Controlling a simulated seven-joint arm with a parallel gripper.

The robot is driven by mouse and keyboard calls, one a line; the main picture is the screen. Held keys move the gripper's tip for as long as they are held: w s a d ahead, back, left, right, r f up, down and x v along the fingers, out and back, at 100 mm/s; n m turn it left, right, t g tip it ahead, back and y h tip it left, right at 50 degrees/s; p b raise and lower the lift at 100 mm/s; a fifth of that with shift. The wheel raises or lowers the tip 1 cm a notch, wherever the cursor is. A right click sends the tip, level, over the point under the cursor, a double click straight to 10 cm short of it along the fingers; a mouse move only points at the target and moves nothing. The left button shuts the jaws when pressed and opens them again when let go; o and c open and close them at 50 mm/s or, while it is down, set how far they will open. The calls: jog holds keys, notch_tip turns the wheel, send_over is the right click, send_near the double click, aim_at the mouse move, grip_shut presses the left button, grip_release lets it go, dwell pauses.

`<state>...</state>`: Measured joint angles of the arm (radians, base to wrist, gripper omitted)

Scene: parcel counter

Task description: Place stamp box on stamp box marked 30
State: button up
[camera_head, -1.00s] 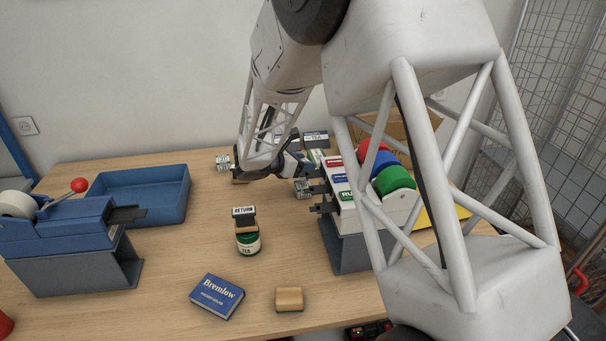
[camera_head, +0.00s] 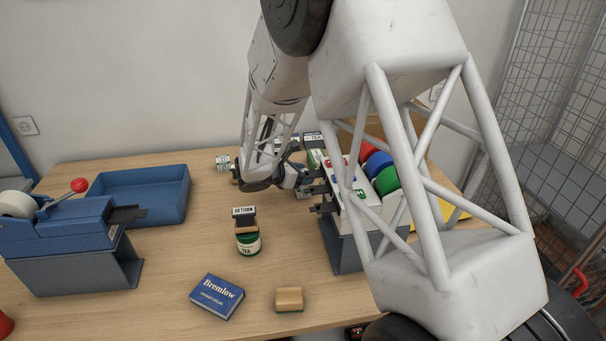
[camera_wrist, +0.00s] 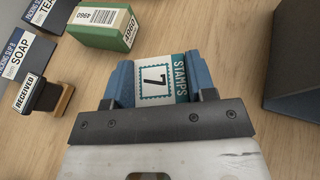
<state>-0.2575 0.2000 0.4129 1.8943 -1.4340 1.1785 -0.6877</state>
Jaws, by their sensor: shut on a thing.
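My gripper (camera_wrist: 158,85) is shut on a white and teal stamp box marked 7 (camera_wrist: 156,84), between its two blue fingers in the wrist view. In the head view my gripper (camera_head: 298,178) is left of the white rack, mostly behind my own arm. A small pale box (camera_head: 304,194) shows by the fingers there; I cannot tell whether it is the held one. Another small pale box (camera_head: 223,162) stands farther back on the left, its marking too small to read. I cannot make out a box marked 30.
A white rack with red, blue and green rolls (camera_head: 386,179) stands right of the gripper. A RECEIVED stamp (camera_wrist: 40,95) and a green carton (camera_wrist: 102,24) lie near. A blue tray (camera_head: 150,212) is left.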

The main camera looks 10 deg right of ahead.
jog(key=o, duration=0.9)
jog(key=shift+a+r, duration=0.1)
jog(key=shift+v, duration=5.95)
jog(key=s+d+r+m+g+y, duration=0.1)
jog(key=s+d+r+m+y, duration=0.15)
jog(key=s+r+m, duration=0.35)
jog(key=s+d+r+m+g+y, duration=0.2)
jog(key=s+d+r+m, duration=0.25)
jog(key=s+r, duration=0.3)
jog(key=shift+s+d+f+m+y, duration=0.1)
jog(key=shift+s+d+m+y, duration=1.5)
jog(key=shift+s, duration=3.05)
jog(key=shift+s+d+f+m+y, duration=0.1)
jog(key=shift+s+d+m+y, duration=0.75)
jog(key=shift+s+m, duration=2.7)
jog(key=shift+s+d+f+m+y, duration=0.1)
jog(key=shift+s+d+m+y, duration=1.1)
jog(key=shift+s, duration=4.5)
